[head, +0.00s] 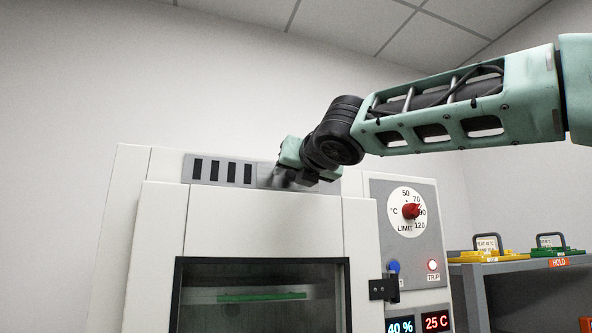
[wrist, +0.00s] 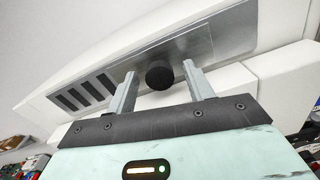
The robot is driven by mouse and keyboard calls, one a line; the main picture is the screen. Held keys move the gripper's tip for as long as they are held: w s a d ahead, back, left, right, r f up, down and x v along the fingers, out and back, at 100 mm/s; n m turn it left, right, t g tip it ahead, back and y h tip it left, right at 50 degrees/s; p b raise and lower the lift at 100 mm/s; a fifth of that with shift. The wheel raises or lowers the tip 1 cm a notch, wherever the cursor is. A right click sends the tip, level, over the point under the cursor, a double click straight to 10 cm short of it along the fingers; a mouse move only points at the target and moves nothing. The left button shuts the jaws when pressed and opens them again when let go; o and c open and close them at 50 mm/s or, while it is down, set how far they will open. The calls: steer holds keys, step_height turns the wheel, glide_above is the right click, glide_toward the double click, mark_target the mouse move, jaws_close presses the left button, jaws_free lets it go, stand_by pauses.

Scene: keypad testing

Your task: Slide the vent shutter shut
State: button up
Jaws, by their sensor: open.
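The vent (head: 222,171) is a grey strip with several dark slots high on the front of a white chamber. The slots (wrist: 85,92) show uncovered at the left in the wrist view. The vent shutter (wrist: 198,48) is a shiny metal plate to the right of the slots, with a round black knob (wrist: 160,75) on it. My gripper (head: 294,179) is at the right part of the strip, hiding most of the shutter in the head view. In the wrist view its open fingers stand on either side of the knob, with a gap to each side.
Below the vent is the chamber's glass door (head: 262,296). To the right a control panel carries a red limit dial (head: 410,211), a blue button (head: 393,266) and displays. A grey shelf (head: 520,266) with yellow and green handled items stands farther right.

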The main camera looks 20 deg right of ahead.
jaws_close()
steer(key=a, duration=1.4)
steer(key=shift+s+a, duration=0.1)
steer(key=shift+a, duration=0.05)
jaws_free()
steer(key=shift+a, duration=0.2)
steer(key=shift+d, duration=0.1)
steer(key=s+b, duration=0.5)
steer(key=s, duration=1.2)
steer(key=shift+s+b, duration=0.2)
steer(key=shift+b, duration=0.1)
